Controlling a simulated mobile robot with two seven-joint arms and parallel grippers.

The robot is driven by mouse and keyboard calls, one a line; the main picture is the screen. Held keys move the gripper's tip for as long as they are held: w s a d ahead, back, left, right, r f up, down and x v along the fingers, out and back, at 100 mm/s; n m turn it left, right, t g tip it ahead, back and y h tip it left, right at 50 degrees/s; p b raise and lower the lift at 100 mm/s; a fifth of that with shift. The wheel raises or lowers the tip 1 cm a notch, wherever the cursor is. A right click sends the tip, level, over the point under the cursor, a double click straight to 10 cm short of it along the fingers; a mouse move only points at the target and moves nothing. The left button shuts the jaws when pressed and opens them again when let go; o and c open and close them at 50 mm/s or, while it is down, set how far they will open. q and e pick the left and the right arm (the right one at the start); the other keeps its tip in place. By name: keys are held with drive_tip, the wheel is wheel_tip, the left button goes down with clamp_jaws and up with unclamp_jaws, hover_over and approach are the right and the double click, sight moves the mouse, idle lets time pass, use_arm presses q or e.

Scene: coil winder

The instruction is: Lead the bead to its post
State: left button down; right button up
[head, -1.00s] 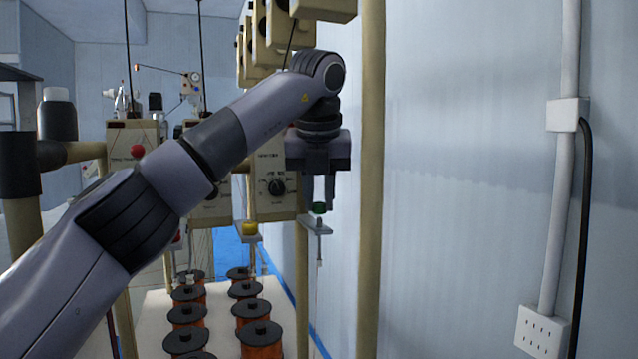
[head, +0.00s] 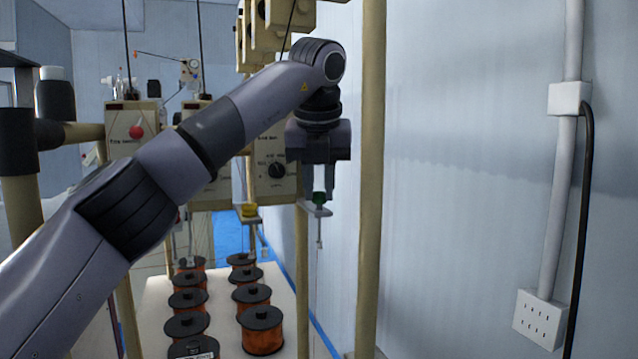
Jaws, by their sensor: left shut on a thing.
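My left gripper (head: 319,190) points straight down, shut on a small green bead (head: 319,199). The bead shows between and just below the fingertips. A small grey bracket (head: 319,211) with a thin rod hanging under it is directly below the bead. I cannot tell whether bead and bracket touch. A post for the bead is not clearly distinguishable here. A yellow bead-like piece (head: 248,210) sits on a similar bracket to the left. My right gripper is not in view.
Beige control boxes (head: 274,180) with dials stand behind my left arm. A beige upright pole (head: 370,180) stands close to the right of the gripper. Copper wire spools (head: 262,335) stand in two rows on a pale board below. A pale wall fills the right.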

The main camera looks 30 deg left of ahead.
use_arm(q)
drive_tip(key=shift+f+b, duration=0.4)
drive_tip(key=shift+f, duration=0.2)
drive_tip(key=c, duration=0.9)
unclamp_jaws()
drive_tip(key=shift+p+v, duration=0.45)
drive_tip(key=shift+v, duration=3.1)
